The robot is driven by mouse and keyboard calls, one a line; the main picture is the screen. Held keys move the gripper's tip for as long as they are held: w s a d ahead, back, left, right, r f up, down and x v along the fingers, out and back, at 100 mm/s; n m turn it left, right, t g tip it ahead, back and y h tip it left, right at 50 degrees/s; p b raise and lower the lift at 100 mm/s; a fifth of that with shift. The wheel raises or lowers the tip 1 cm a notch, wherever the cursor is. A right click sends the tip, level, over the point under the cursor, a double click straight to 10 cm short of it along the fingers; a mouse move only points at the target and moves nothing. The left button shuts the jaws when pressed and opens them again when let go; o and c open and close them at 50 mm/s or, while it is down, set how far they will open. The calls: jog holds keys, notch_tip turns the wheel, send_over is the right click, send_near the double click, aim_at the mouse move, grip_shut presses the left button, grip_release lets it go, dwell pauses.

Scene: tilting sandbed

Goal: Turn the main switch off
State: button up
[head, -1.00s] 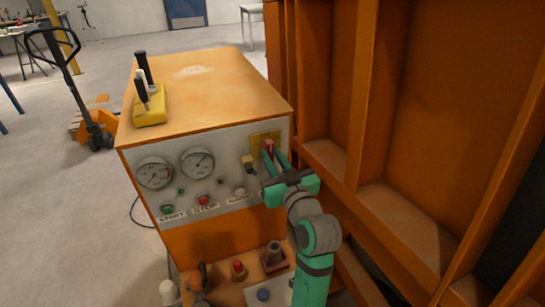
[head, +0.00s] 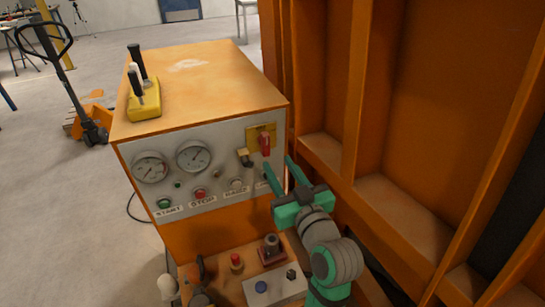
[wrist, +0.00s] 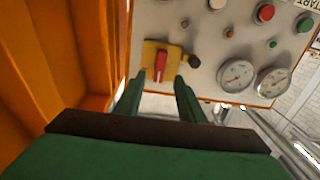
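The main switch is a red handle (head: 265,144) on a yellow plate (head: 254,132), at the upper right of the grey control panel. The handle stands roughly upright in the head view. In the wrist view the red handle (wrist: 161,66) shows ahead, between the lines of the fingers. My gripper (head: 279,163) is open and empty, in front of the panel, a little below and right of the switch. The fingers look apart from the handle. In the wrist view my gripper (wrist: 160,82) has a clear gap between its fingers.
The panel (head: 218,150) carries two gauges, buttons and a small black knob (head: 245,157) just left of the switch. An orange ribbed frame (head: 345,110) stands close on the right. A lower ledge with buttons (head: 275,285) sits below the panel.

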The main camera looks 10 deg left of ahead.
jog(key=shift+v, duration=1.45)
jog(key=shift+f, duration=0.1)
jog(key=s+d+f+m+h, duration=0.2)
jog(key=s+f+m+h, duration=0.15)
jog(key=f, duration=0.45)
jog(key=s+d+f+m+t+h, duration=0.1)
jog(key=s+d+f+m+h, duration=0.1)
jog(key=s+f, duration=0.35)
jog(key=s+d+f+m+h, duration=0.2)
jog(key=s+f+m+h, duration=0.1)
jog(key=f, duration=0.6)
jog(key=s+f, duration=0.2)
jog(key=s, duration=1)
jog(key=s+d+f+n+h, duration=0.1)
jog(key=s+f, duration=0.2)
jog(key=s, duration=0.9)
jog(key=shift+d+g, duration=0.25)
jog(key=shift+g, duration=0.05)
jog(key=shift+s+n+h, duration=0.15)
jog(key=shift+n+h, duration=0.1)
jog(key=shift+c, duration=0.6)
